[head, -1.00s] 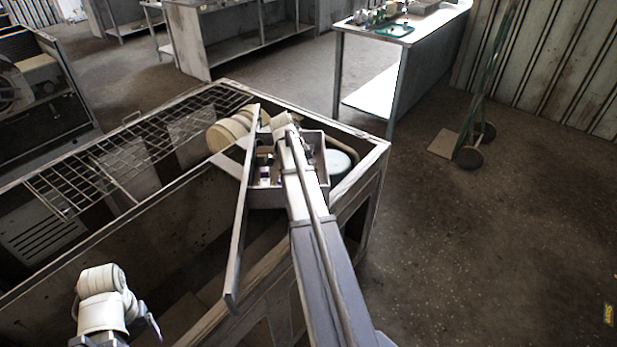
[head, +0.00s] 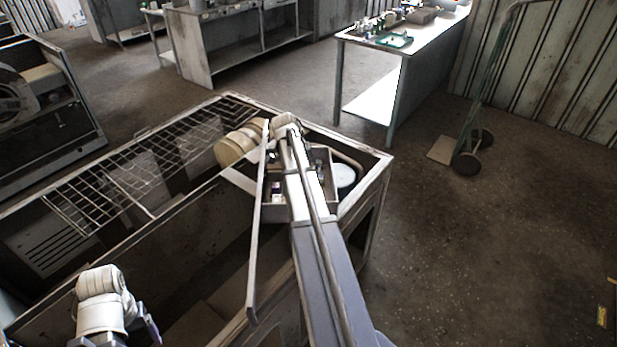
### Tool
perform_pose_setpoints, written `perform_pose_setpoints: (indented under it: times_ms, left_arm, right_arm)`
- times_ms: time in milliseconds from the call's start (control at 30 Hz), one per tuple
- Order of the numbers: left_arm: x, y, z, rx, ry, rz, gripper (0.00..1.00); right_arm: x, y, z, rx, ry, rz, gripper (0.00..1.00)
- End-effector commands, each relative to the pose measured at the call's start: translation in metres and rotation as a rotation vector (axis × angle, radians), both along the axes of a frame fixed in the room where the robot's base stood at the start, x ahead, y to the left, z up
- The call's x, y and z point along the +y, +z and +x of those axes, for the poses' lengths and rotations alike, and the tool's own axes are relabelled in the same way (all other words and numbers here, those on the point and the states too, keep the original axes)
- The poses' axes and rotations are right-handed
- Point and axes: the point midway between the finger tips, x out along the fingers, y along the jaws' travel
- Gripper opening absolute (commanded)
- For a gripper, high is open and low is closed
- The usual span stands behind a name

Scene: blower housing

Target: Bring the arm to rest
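My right arm (head: 318,235) reaches from the bottom up to the far end of the grey metal housing (head: 376,190). Its white wrist (head: 286,122) is over a small grey bin (head: 325,180); the arm hides part of the bin, and I cannot see the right fingers. My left wrist (head: 100,300) is at the lower left, over the near side of the housing. Dark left gripper parts (head: 142,326) show beside it, but their opening is unclear.
A long narrow panel (head: 257,235) stands close left of the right arm. A workbench (head: 398,80) and hand truck (head: 472,150) stand behind on the right.

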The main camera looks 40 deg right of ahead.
Motion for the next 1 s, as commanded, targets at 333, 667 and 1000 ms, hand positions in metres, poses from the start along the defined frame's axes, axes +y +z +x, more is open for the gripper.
perform_pose_setpoints:
  times_ms: [333, 667, 1000]
  left_arm:
    - [0.0, 0.016, 0.0, 0.0, -0.001, 0.0, 0.74]
    - [0.0, 0.016, 0.0, 0.0, -0.001, 0.0, 0.74]
    - [0.0, 0.055, 0.0, 0.0, 0.002, -0.001, 0.74]
  right_arm:
    - [-0.002, 0.016, 0.0, 0.0, 0.002, 0.0, 0.0]
    - [-0.002, 0.016, 0.0, 0.0, 0.002, 0.0, 0.0]
    - [-0.002, 0.055, 0.0, 0.0, 0.002, 0.0, 0.0]
